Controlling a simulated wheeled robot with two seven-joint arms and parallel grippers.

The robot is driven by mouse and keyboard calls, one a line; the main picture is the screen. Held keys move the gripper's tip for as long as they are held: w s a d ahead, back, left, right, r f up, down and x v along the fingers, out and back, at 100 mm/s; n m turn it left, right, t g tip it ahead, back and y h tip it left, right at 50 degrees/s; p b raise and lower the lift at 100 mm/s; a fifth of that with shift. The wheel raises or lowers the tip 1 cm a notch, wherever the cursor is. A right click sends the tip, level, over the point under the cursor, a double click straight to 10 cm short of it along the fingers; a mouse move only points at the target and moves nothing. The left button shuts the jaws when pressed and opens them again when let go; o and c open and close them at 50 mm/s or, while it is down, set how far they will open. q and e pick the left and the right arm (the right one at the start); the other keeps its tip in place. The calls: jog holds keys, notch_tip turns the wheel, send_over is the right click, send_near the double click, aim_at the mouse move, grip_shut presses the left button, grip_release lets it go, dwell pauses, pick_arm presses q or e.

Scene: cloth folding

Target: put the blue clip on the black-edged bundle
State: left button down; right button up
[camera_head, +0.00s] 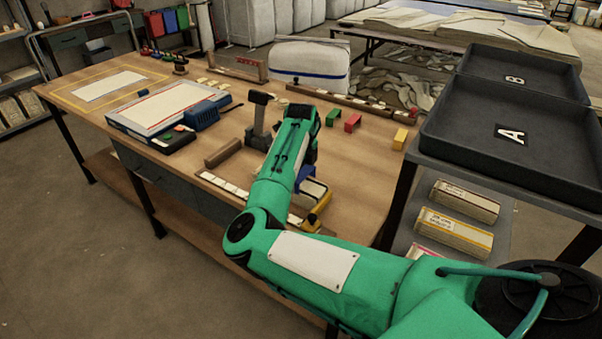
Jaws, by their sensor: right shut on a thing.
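My right arm reaches in from the lower right, bends, and crosses the front of the table. Its gripper (309,158) is mostly hidden behind my green forearm and is shut on the blue clip (306,173), which shows only in part. Just below the clip is a pale bundle with dark edges (315,189), partly covered by my arm. I cannot tell whether the clip touches the bundle or sits around it. A yellow object (318,212) is at the bundle's near end. My left gripper is not in view.
Green (333,116), red (352,122) and yellow (400,138) clips stand on the table (360,165) to the right. A grey post (260,118) and a brown block (222,152) are left of my forearm. Black trays A (470,145) and B (535,72) stand at right.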

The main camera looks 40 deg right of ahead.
jog(key=shift+f, duration=1.6)
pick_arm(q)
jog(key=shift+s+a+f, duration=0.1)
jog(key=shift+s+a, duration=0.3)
pick_arm(e)
jog(key=shift+f, duration=0.15)
